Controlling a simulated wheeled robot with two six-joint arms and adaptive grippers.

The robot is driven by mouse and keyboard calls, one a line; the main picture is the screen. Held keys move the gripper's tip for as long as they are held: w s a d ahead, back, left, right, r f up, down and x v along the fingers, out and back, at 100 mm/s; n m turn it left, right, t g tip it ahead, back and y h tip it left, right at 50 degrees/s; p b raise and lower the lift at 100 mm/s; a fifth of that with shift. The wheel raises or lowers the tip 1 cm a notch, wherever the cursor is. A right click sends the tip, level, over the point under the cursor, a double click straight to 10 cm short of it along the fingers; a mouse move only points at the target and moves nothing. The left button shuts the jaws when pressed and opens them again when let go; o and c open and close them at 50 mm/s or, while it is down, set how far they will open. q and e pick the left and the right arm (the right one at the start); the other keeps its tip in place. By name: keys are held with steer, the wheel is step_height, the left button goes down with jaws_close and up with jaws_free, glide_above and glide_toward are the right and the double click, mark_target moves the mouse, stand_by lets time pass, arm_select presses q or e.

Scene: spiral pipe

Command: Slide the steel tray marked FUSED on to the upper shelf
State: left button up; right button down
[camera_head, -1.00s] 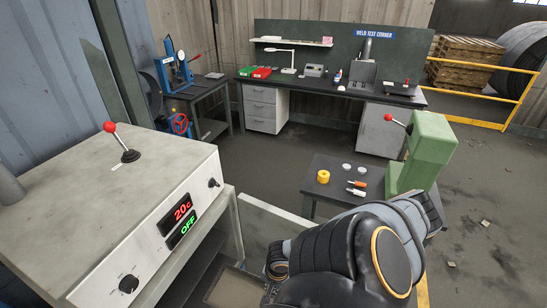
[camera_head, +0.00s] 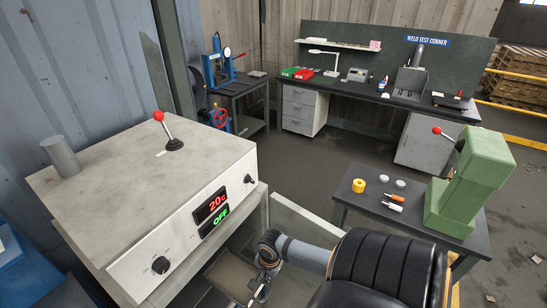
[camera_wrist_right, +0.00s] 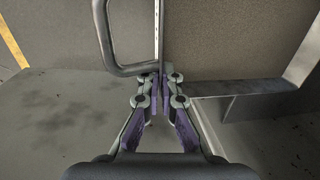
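A dull steel tray (camera_head: 231,276) shows low in the head view, in the open space below the oven's control panel. No FUSED mark can be read on it. My right gripper (camera_head: 262,287) is at the tray's right side. In the right wrist view its purple-padded fingertips (camera_wrist_right: 161,78) are close together, at the end of a bent metal rod handle (camera_wrist_right: 104,38) and a thin upright strip (camera_wrist_right: 162,30). I cannot tell whether they clamp either one. The upper shelf cannot be made out. My left gripper is not in view.
The grey oven (camera_head: 115,165) reads 20C and OFF. An open light panel (camera_head: 305,220) stands right of its opening, close to my right arm. A small dark table (camera_head: 350,212) with a green press (camera_head: 470,180) stands further right. Open floor lies behind.

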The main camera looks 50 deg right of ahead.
mark_target(240, 264)
steer(key=w+b, duration=0.2)
steer(key=w+f+b, duration=0.1)
steer(key=w+b, duration=0.4)
steer(key=shift+w+a+f, duration=0.25)
steer(key=shift+w+a, duration=0.1)
steer(key=shift+w, duration=0.4)
steer(key=shift+w+a+f+b, duration=0.1)
steer(key=shift+w+f+b, duration=0.15)
steer(key=shift+w, duration=0.3)
steer(key=shift+w+f+b, duration=0.1)
steer(key=shift+w+b, duration=0.2)
steer(key=shift+w, duration=0.25)
steer(key=shift+w+a+f+b, duration=0.1)
steer(key=shift+w+f+b, duration=0.15)
steer(key=shift+w, duration=0.3)
steer(key=shift+f, duration=0.25)
steer(key=c, duration=1.4)
jaws_free()
steer(key=shift+s, duration=0.1)
steer(key=shift+c, duration=0.2)
steer(key=shift+d, duration=0.1)
